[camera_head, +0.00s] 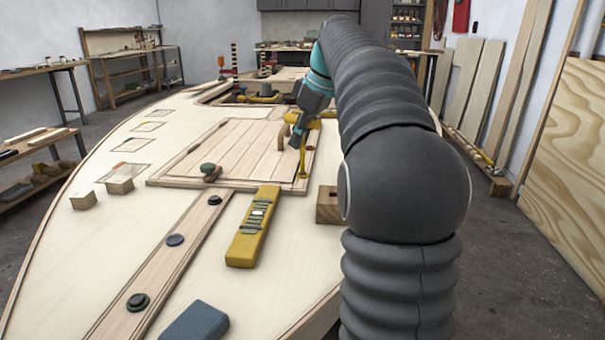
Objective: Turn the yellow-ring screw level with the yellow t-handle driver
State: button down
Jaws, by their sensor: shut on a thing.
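My gripper (296,138) is shut on the yellow t-handle driver (303,160) above the right edge of the planked wooden hatch panel (222,150). The driver stands about upright, with its yellow handle partly hidden by my gripper and its shaft pointing down. A small yellow ring (302,177) shows at the shaft's lower end, by the panel's near right corner. The screw itself is too small to make out, and I cannot tell whether the tip is seated in it.
A blue-grey pad (196,322) and small wooden blocks (120,186) are farther left.

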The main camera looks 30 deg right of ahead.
dwell(0.4)
jog(key=m+h, duration=0.1)
jog(key=m, duration=0.2)
jog(key=shift+t, duration=0.3)
jog(key=shift+d+f+m+h, duration=0.1)
jog(key=shift+m+h, duration=0.3)
jog(key=shift+m, duration=0.6)
jog(key=m+h, duration=0.1)
jog(key=m, duration=0.2)
jog(key=shift+d+m+h, duration=0.15)
jog(key=shift+m+h, duration=0.35)
jog(key=shift+m, duration=0.4)
jog(key=m, duration=0.2)
jog(key=m+g+h, duration=0.1)
jog(key=m, duration=0.2)
jog(key=shift+d+h, duration=0.15)
jog(key=shift+h, duration=0.15)
